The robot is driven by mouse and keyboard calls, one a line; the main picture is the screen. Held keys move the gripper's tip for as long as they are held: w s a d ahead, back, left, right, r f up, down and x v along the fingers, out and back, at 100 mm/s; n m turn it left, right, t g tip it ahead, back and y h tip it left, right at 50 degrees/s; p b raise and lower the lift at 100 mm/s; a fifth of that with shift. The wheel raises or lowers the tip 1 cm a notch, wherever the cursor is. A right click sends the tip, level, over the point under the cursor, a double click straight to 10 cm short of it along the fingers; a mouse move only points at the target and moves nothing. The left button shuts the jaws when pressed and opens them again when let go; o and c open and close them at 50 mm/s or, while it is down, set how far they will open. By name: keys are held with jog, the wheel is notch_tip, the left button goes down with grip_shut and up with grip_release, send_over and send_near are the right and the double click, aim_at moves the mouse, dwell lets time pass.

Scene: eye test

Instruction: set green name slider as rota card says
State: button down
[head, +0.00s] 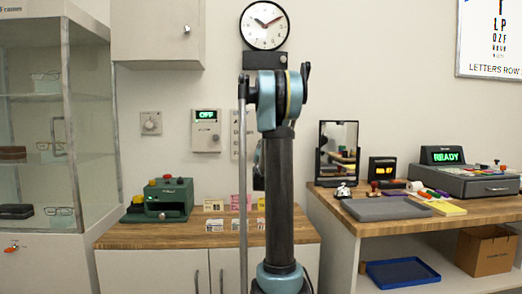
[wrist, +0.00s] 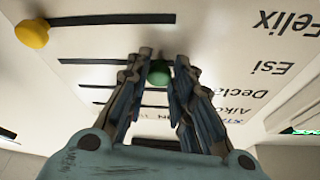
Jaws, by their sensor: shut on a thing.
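In the wrist view a white board (wrist: 225,50) shows upside down, with dark slots beside the names Felix, Esi, Declan and Aiko. The green slider knob (wrist: 158,73) sits between the fingertips of my gripper (wrist: 158,66), which is shut on it. The fingers hide which slot it sits in. A yellow knob (wrist: 32,33) stands at the left end of the Felix slot in the picture. In the head view the board (head: 236,135) is mostly hidden behind my arm, and so is my gripper. I cannot pick out a rota card.
A wall box reading OFF (head: 206,131) is left of the board. Below, a wooden counter (head: 150,236) holds a green machine (head: 163,200) and several small cards (head: 214,205). A right counter (head: 375,225) holds a mirror (head: 338,150) and a READY register (head: 465,180). A clock (head: 264,25) hangs above.

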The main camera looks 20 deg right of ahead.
jog(key=shift+w+a, duration=0.1)
jog(key=shift+a, duration=0.05)
jog(key=c, duration=1.4)
grip_release()
jog(key=shift+a, duration=0.1)
jog(key=v, duration=1.2)
jog(key=shift+f, duration=0.1)
